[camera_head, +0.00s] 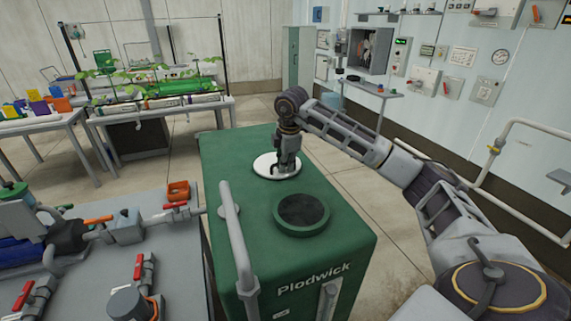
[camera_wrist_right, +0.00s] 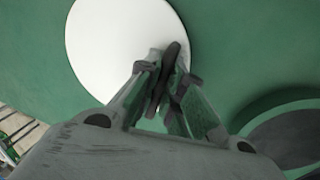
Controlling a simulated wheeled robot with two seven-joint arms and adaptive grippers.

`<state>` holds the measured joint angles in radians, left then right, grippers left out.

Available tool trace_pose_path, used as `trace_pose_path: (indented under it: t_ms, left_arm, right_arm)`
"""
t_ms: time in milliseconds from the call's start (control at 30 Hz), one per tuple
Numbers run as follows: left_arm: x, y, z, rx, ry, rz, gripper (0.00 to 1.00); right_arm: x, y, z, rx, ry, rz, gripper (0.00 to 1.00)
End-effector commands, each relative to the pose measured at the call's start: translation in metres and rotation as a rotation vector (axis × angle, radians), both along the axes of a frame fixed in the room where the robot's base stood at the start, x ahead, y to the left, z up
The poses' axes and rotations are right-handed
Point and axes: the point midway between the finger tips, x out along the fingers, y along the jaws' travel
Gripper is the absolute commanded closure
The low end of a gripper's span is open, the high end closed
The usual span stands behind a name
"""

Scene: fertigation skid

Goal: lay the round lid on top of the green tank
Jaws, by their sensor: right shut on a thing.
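The green tank (camera_head: 345,235) stands in the middle of the head view, with a dark round opening or cap (camera_head: 302,211) in a raised green ring on its top. The round white lid (camera_head: 262,164) is at the far part of the tank's top, beyond that ring; whether it rests there or hovers just above is hard to tell. My right gripper (camera_head: 282,170) points down over the lid and is shut on it. In the wrist view the fingers (camera_wrist_right: 166,80) close near the edge of the white lid (camera_wrist_right: 115,45); the exact grip is partly hidden. My left gripper is out of view.
A grey pipe handle (camera_head: 235,235) rises along the tank's left side. A grey bench (camera_head: 180,265) with red-handled valves stands at left. Plant tables (camera_head: 165,108) stand behind. A wall with panels and a pipe rail (camera_head: 500,145) is at right. Floor is clear behind the tank.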

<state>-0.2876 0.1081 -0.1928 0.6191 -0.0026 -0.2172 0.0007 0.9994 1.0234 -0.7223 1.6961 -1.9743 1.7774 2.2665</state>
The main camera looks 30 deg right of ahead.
Motion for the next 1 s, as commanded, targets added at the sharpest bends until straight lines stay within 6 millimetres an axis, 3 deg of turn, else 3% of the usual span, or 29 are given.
trace_pose_path:
  t_ms: [33, 200, 667, 1000]
  left_arm:
    - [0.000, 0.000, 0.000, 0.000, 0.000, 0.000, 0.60]
    - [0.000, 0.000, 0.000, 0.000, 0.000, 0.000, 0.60]
    - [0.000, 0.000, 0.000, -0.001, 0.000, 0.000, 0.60]
    - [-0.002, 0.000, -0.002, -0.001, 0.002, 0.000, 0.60]
  right_arm:
    - [0.000, 0.000, 0.000, 0.000, 0.001, 0.000, 0.90]
    - [0.000, 0.000, 0.000, 0.000, 0.001, 0.000, 0.69]
    - [-0.001, 0.001, 0.004, 0.001, -0.001, 0.001, 0.69]
    - [-0.007, 0.002, 0.038, 0.001, -0.003, 0.001, 0.69]
